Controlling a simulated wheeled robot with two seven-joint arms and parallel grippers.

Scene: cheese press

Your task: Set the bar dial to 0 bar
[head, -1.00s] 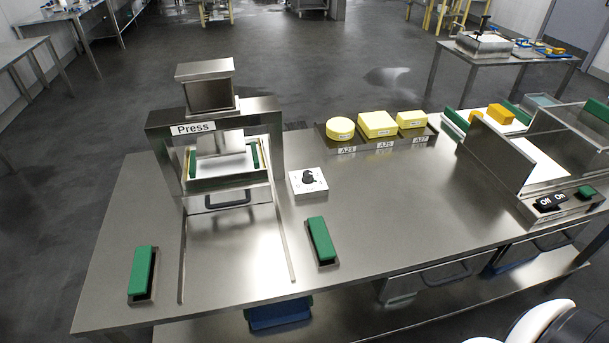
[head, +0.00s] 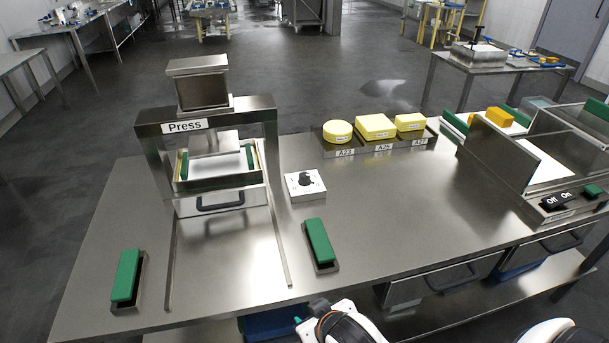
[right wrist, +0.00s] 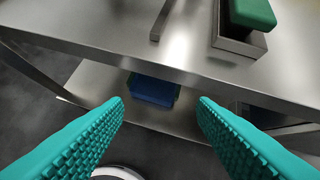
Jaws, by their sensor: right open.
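The bar dial (head: 306,180) is a black knob on a white square plate on the steel table, to the right of the press (head: 205,125). Its scale marks are too small to read. A white and black part of my arm shows at the bottom of the head view; no gripper fingers show there. In the right wrist view my right gripper (right wrist: 160,105) is open and empty, its teal ribbed fingers wide apart in front of the table's front edge. The dial is not in the right wrist view. My left gripper is not in view.
Two green blocks in steel holders, left (head: 126,276) and right (head: 319,241), stand near the table front; the right wrist view shows one (right wrist: 252,14). Yellow cheeses (head: 375,126) sit on a rack behind. A blue bin (right wrist: 153,89) is below the tabletop. The table's middle is clear.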

